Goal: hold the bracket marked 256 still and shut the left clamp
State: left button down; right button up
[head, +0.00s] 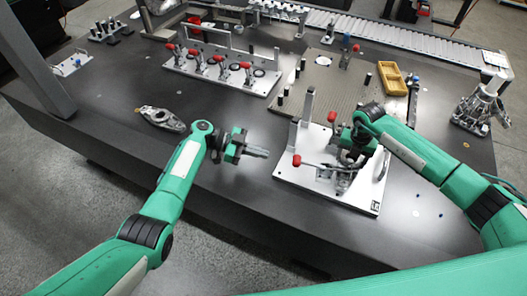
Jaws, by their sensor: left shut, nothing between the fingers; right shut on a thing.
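A white fixture plate (370,207) lies near the table's front edge, with an upright grey post at its back left. The left clamp's red handle (297,160) points out to the left, its lever lying low over the plate. A second red handle (332,116) stands higher, near my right arm. My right gripper (350,160) is low over the plate, shut on a dark bracket mostly hidden by the gripper; no number is legible. My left gripper (262,152) is shut and empty, left of the plate and apart from the clamp handle.
A grey casting (162,119) lies on the dark table (110,92) at left. Behind stand a rack with several red-handled clamps (215,77), a ribbed plate (325,86) and a yellow tray (392,78). A metal stand (480,108) is at right. A roller conveyor (400,42) runs behind.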

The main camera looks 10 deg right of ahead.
jog(key=shift+s+f, duration=0.1)
jog(key=o, duration=1.4)
jog(key=shift+d, duration=0.1)
pick_arm(q)
jog(key=shift+w+d, duration=0.1)
pick_arm(e)
jog(key=shift+o, duration=0.2)
pick_arm(q)
notch_tip(320, 180, down, 2)
jog(key=shift+b, duration=0.95)
pick_arm(e)
notch_tip(320, 180, up, 14)
jog(key=shift+f, duration=0.15)
